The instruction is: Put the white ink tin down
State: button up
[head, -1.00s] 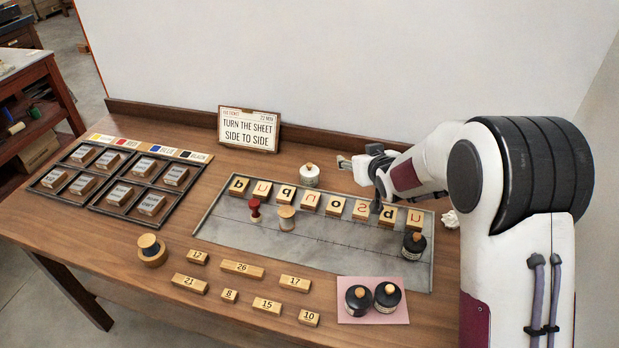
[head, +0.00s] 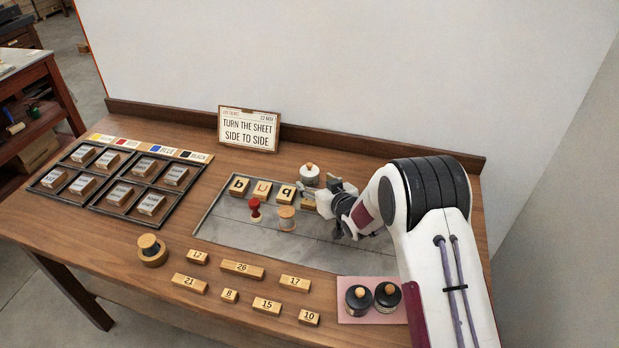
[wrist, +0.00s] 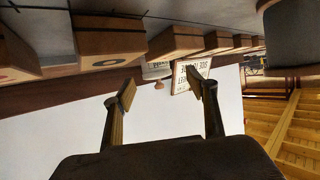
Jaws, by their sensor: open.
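The white ink tin (head: 309,177), with its wooden knob on top, stands upright on the table just behind the grey tray's back edge. My gripper (head: 306,195) is open, with its fingers just to the front right of the tin. In the wrist view the tin (wrist: 155,71) appears upside down, beyond and between the spread fingertips (wrist: 160,88). A gap shows around it there, and nothing is held. Whether any finger touches the tin in the head view is hard to tell.
Letter blocks (head: 262,188) stand along the grey tray (head: 225,232); my arm hides the right ones. A red-handled stamp (head: 255,209) and a spool-like piece (head: 287,218) stand in front. A sign (head: 249,129) is behind left. Dark tins (head: 358,299) sit on a pink mat (head: 345,318).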

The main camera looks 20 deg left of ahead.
aim_at(313, 175)
jog(key=shift+w, duration=0.1)
jog(key=shift+x, duration=1.2)
jog(key=shift+w+a, duration=0.1)
jog(key=shift+w, duration=0.1)
jog(key=shift+w+a+f, duration=0.15)
jog(key=shift+w+a, duration=0.15)
jog(key=shift+w, duration=0.35)
jog(key=shift+w+a+f, duration=0.1)
jog(key=shift+w+a, duration=0.2)
jog(key=shift+w, duration=0.4)
jog(key=shift+x, duration=1)
jog(key=c, duration=1.4)
jog(key=shift+c, duration=0.6)
